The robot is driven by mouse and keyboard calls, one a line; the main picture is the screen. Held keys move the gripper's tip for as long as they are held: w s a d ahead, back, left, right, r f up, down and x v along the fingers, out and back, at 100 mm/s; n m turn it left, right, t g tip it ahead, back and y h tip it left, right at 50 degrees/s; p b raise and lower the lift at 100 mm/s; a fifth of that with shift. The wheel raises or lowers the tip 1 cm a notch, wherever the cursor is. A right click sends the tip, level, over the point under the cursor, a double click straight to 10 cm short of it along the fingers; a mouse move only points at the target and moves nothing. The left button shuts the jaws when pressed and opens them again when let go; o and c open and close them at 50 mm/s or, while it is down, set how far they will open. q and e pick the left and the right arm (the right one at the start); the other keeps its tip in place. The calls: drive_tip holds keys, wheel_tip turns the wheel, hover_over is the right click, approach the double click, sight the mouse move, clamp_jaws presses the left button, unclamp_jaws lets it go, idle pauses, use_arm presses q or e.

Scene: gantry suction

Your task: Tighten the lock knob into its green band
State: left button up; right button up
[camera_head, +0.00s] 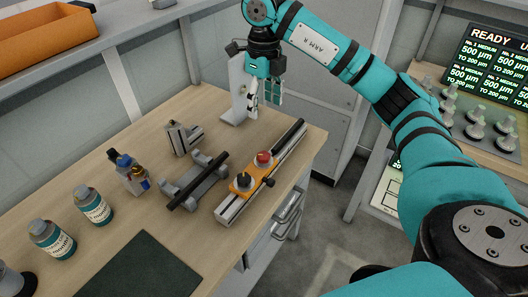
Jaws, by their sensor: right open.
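An orange carriage (253,173) sits on a metal rail (234,205) near the right edge of the wooden bench. It carries a red knob (264,157), a black knob on top (243,180) and a small black side knob (269,183). I cannot tell which one is the lock knob, and no green band can be made out at this size. My right gripper (252,108) is open and empty, fingers pointing down, above the bench behind the rail and apart from the carriage. My left gripper is not in view.
A grey stand (234,92) rises close behind my right gripper. A black bar on a grey cradle (198,182), a small metal block (184,138), bottles (92,206) and a dark green mat (142,268) lie to the left. The bench ends just right of the rail.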

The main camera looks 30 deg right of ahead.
sight(264, 155)
wheel_tip(264, 155, down, 17)
drive_tip(key=p, duration=0.3)
drive_tip(key=shift+f, duration=0.2)
drive_tip(key=c, duration=1.2)
drive_tip(key=shift+o, duration=0.2)
drive_tip(key=shift+m, duration=0.3)
drive_tip(key=m+b, duration=0.1)
drive_tip(key=m, duration=0.7)
drive_tip(key=shift+w+r+b, duration=0.1)
drive_tip(key=shift+b, duration=0.3)
drive_tip(key=shift+m, duration=0.3)
